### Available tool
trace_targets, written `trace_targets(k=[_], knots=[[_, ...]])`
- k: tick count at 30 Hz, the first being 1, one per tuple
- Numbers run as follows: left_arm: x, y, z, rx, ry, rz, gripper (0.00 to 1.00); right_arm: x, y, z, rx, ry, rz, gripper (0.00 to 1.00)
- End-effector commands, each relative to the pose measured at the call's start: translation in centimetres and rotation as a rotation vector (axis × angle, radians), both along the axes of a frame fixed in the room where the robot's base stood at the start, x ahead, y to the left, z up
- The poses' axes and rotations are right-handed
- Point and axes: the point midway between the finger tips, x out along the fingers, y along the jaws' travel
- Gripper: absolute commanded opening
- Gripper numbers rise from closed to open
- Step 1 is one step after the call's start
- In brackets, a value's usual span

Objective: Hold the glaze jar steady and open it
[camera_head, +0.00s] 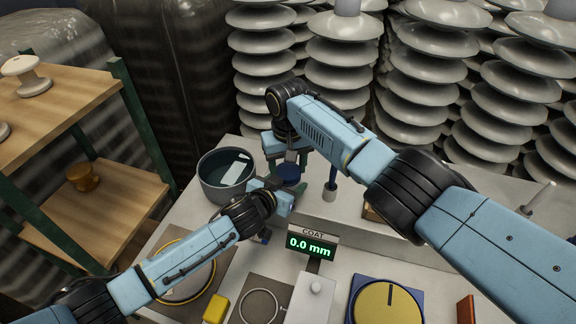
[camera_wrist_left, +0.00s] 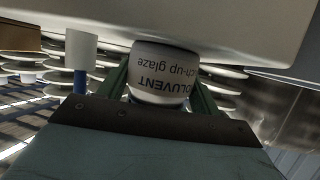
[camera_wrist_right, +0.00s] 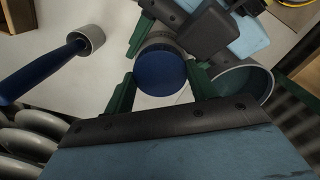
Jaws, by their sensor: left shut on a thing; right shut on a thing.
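My left gripper (camera_wrist_left: 163,85) is shut on the jar body from the side. My right gripper (camera_wrist_right: 160,78) is above, with its green fingers on either side of the lid, shut on it. Whether the lid sits fully on the jar cannot be told.
A dark pot (camera_head: 226,187) stands just left of the jar. A blue-handled tool (camera_head: 330,185) stands in a holder to its right. A coat gauge (camera_head: 312,243) reads 0.0 mm in front. A yellow disc (camera_head: 387,304) lies at the front right. Insulator stacks (camera_head: 350,63) rise behind.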

Motion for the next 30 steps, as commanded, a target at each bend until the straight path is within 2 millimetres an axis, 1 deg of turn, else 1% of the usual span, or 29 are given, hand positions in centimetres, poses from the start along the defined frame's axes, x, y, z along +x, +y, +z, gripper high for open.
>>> trace_targets(k=[8, 24, 30], knots=[[0.0, 0.0, -0.1, 0.001, 0.001, 0.001, 0.0, 0.0, 0.0, 0.3, 0.0, 0.0, -0.001, 0.29], [0.0, 0.0, -0.1, 0.001, 0.001, 0.001, 0.0, 0.0, 0.0, 2.1, 0.0, 0.0, 0.0, 0.29], [0.0, 0.0, 0.0, 0.001, 0.001, 0.001, 0.0, 0.0, 0.0, 2.2, 0.0, 0.0, -0.001, 0.29]])
